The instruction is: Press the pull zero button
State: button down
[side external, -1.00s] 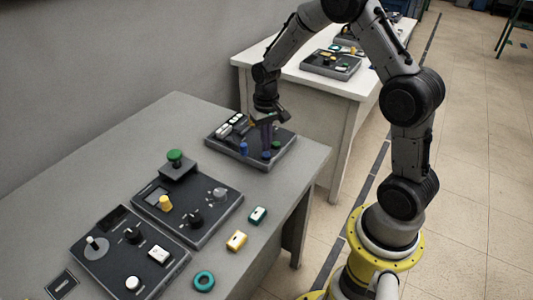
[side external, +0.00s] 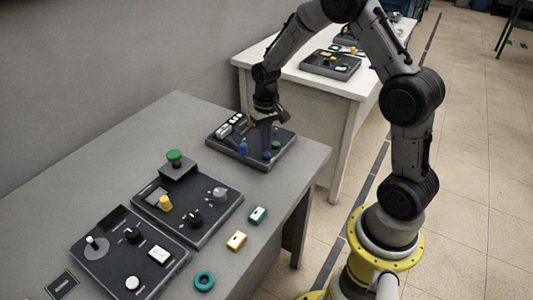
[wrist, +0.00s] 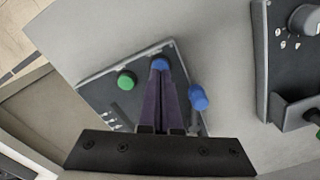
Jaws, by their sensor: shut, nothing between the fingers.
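The far control panel (side external: 221,144) is a dark box on the grey table. It carries a round blue button (side external: 266,156), a green button (side external: 276,145) and a blue upright knob (side external: 243,147). No label reading pull zero is legible, so I cannot tell which control it is. My gripper (wrist: 158,73) is shut and empty, pointing down over the panel. In the wrist view its fingertips overlap the near side of the round blue button (wrist: 160,62); contact is unclear. The green button (wrist: 126,80) is left of the fingers and the blue knob (wrist: 198,97) right.
White switches (side external: 224,130) line the far panel's left side. A middle panel (side external: 213,220) has a green button, yellow knob and dials; a near panel (side external: 112,262) has more knobs. Small loose parts, including a teal ring (side external: 204,281), lie along the table's right side.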

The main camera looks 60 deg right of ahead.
aim_at(266, 154)
jog(key=shift+f, duration=0.3)
jog(key=shift+f, duration=0.3)
jog(key=shift+f, duration=0.35)
jog(key=shift+r, duration=3.25)
